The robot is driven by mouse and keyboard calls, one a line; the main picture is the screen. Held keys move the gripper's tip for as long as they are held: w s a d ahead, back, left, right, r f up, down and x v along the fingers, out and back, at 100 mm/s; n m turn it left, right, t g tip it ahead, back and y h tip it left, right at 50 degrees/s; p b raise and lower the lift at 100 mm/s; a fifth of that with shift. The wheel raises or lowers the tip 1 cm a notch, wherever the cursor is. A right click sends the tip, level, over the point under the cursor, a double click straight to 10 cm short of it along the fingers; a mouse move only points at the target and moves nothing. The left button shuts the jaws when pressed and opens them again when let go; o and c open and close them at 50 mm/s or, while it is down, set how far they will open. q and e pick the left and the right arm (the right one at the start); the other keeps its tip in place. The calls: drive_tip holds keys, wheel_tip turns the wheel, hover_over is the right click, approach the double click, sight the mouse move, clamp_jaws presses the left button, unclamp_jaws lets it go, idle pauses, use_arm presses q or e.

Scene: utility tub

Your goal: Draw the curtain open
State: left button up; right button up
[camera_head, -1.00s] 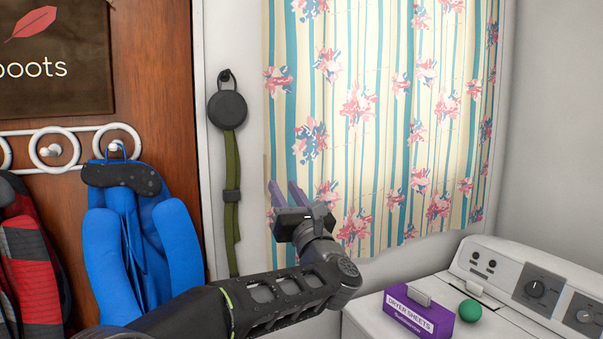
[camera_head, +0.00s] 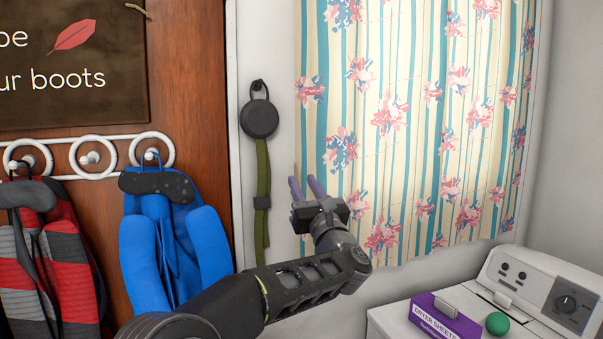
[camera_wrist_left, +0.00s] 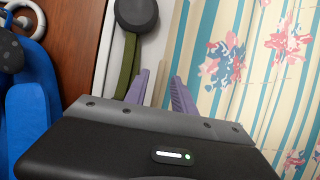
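The curtain (camera_head: 405,150), cream with teal stripes and pink and blue flowers, hangs spread across the window area in the head view. It also fills the right of the left wrist view (camera_wrist_left: 262,70). My left gripper (camera_head: 306,188) is at the curtain's left edge, low down. Its two purple fingers are apart, one on each side of the edge as seen. In the left wrist view a narrow cream strip shows between the fingers (camera_wrist_left: 160,92); I cannot tell whether the cloth lies between them or behind. My right gripper is not in view.
A black round holder with a green strap (camera_head: 262,160) hangs on the wall just left of the gripper. A blue garment (camera_head: 165,235) and a red-grey jacket (camera_head: 45,260) hang from hooks. A white appliance (camera_head: 400,318) with a purple dryer-sheet box (camera_head: 440,318) and green ball (camera_head: 497,323) stands lower right.

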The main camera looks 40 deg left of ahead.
use_arm(q)
drive_tip(key=shift+x, duration=0.95)
drive_tip(key=shift+c, duration=0.4)
clamp_jaws()
idle(0.3)
